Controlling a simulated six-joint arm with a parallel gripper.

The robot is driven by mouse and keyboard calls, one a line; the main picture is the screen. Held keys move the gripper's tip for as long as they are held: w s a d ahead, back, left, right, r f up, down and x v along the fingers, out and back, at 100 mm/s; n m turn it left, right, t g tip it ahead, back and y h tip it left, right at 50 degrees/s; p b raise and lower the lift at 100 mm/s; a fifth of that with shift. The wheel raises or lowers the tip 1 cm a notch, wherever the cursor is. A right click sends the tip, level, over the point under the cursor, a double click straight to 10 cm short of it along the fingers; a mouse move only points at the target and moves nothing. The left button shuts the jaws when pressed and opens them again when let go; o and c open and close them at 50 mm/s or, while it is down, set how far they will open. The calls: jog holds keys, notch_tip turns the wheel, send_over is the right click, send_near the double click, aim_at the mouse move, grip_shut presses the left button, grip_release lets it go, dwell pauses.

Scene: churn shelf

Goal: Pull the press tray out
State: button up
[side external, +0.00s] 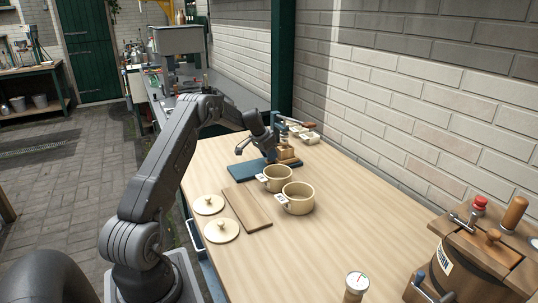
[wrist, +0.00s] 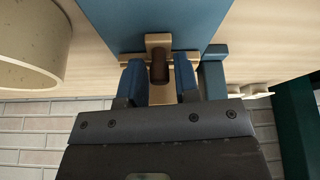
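A blue flat board (side external: 250,168), which looks like the press tray, lies on the table at the foot of the small wooden press (side external: 287,156). It fills the top middle of the wrist view (wrist: 155,18). My gripper (side external: 268,153) is low over the board, beside the press. In the wrist view my gripper (wrist: 159,80) has its two blue fingers apart. Part of the press is hidden behind my arm in the side view.
Two cream pots (side external: 298,199) stand close in front of the board; one shows at the wrist view's left (wrist: 35,45). A wooden board (side external: 247,208) and two cream lids (side external: 221,231) lie nearby. A wooden churn (side external: 465,265) stands front right. The middle right of the table is clear.

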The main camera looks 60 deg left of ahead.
grip_shut()
jog(key=s, duration=1.2)
jog(key=shift+s, duration=0.3)
jog(key=shift+s+f, duration=0.1)
jog(key=shift+s, duration=0.4)
grip_release()
jog(key=shift+s, duration=0.1)
jog(key=o, duration=0.3)
